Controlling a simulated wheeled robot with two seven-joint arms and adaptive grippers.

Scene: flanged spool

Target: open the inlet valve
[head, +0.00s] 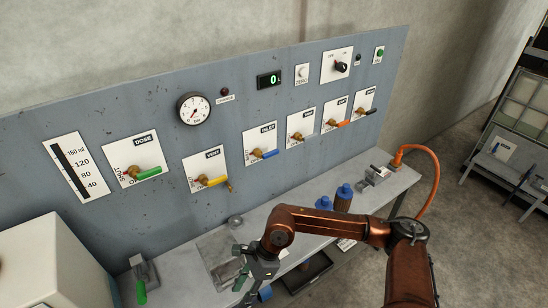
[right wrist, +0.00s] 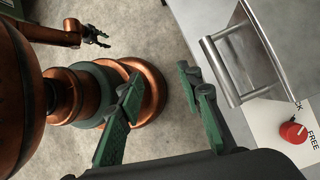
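The inlet valve (head: 260,154) is on the grey wall panel, on a white plate marked INLET. My right gripper (head: 248,275) is below the panel at the bench's front side, well apart from the valve. In the right wrist view its green fingers (right wrist: 162,105) are spread with nothing between them. My left gripper (right wrist: 98,38) shows only in the right wrist view, small, with its dark fingers apart and empty.
Other valves flank the inlet: a green dose handle (head: 148,173), a yellow vent handle (head: 212,181) and several to the right. Blue-capped bottles (head: 344,190) stand on the bench (head: 225,222). The right wrist view shows a steel handle (right wrist: 222,70) and a red knob (right wrist: 293,132) marked FREE.

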